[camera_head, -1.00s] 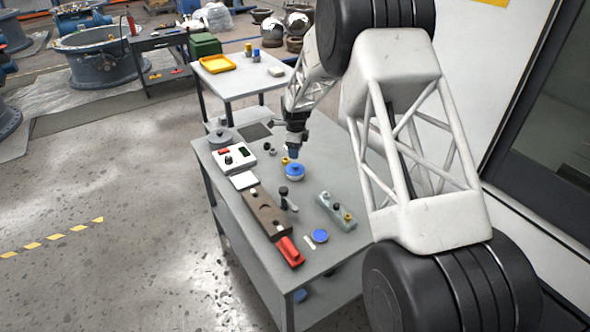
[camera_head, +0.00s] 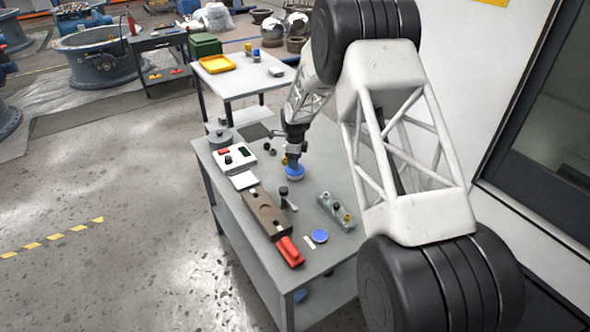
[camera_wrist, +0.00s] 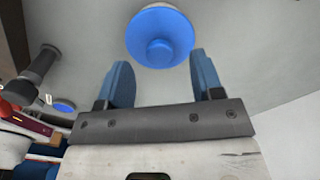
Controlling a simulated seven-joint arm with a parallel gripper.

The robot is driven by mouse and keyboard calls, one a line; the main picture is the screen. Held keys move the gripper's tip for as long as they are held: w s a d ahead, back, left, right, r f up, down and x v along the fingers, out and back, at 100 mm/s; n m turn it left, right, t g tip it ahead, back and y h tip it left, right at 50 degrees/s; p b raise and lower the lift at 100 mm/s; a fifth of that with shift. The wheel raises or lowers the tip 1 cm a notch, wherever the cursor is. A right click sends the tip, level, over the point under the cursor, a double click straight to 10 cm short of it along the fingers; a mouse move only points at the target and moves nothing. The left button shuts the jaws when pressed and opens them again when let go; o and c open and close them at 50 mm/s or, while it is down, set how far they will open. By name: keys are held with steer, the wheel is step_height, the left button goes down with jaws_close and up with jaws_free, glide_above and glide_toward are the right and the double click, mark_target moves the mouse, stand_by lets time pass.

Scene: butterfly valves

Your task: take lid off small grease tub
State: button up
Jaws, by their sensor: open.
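The small grease tub (camera_head: 295,178) stands upright on the grey workbench, with its round blue lid (camera_head: 294,171) on top. In the wrist view the blue lid (camera_wrist: 160,36) has a raised round knob in its middle, and a pale rim shows around it. My gripper (camera_head: 294,160) is just above the lid and hides part of it in the head view. In the wrist view my gripper (camera_wrist: 160,68) is open, its two blue fingers apart and empty. The lid lies ahead of the fingertips; I cannot tell whether they touch it.
The workbench (camera_head: 265,165) also holds a flat blue disc (camera_head: 319,236), a grey-green block with knobs (camera_head: 336,212), a brown block (camera_head: 266,214), a red tool (camera_head: 290,252) and an upright black-topped fitting (camera_head: 284,194). Bare bench surrounds the tub's near side.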

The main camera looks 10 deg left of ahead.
steer(key=shift+f, duration=1.25)
steer(key=c, duration=1)
steer(key=shift+r, duration=0.1)
step_height(320, 180, up, 10)
